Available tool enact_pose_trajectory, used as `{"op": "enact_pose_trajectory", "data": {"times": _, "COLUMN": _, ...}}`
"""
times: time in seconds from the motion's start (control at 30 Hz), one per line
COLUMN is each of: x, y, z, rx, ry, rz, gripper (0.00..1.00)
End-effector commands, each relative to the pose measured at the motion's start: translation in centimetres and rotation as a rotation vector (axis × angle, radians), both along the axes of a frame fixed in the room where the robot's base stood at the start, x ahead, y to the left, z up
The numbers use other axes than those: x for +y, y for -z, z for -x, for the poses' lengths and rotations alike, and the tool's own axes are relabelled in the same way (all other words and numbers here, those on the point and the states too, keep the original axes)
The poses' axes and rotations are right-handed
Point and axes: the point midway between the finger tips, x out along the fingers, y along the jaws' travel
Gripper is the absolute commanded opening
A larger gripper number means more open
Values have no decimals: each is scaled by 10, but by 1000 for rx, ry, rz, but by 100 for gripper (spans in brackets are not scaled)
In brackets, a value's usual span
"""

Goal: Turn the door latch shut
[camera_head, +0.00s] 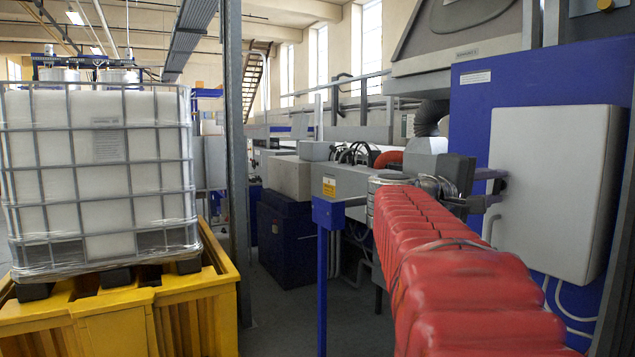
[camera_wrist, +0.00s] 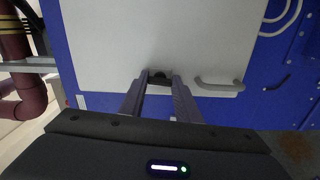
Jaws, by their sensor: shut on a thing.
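The door (camera_head: 550,185) is a pale grey rounded panel on a blue cabinet, seen at the right of the head view. It also fills the upper middle of the wrist view (camera_wrist: 150,35). The latch (camera_wrist: 159,77) is a small dark piece near the door's edge. My gripper (camera_head: 486,190) reaches the door's left edge from the left. In the wrist view its two fingers (camera_wrist: 159,82) are shut on the latch, one on each side. The fingers hide part of the latch, and I cannot tell its exact angle.
A grey bar handle (camera_wrist: 219,87) sits on the door just right of the fingers in the wrist view. Left of my arm stands a blue post (camera_head: 322,275). A caged white tank (camera_head: 95,150) rests on a yellow base (camera_head: 190,310) at the far left.

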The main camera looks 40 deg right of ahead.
Motion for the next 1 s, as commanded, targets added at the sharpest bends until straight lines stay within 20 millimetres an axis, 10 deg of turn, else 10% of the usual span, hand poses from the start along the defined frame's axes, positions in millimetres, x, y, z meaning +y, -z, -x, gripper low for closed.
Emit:
{"op": "enact_pose_trajectory", "data": {"times": 0.7, "x": -1, "y": 2, "z": -3, "rx": 112, "ry": -7, "rz": -19, "gripper": 7}}
{"op": "enact_pose_trajectory", "data": {"times": 0.73, "x": -1, "y": 2, "z": -3, "rx": 112, "ry": -7, "rz": -20, "gripper": 30}}
{"op": "enact_pose_trajectory", "data": {"times": 1.0, "x": 0, "y": 1, "z": -2, "rx": 110, "ry": -4, "rz": -19, "gripper": 48}}
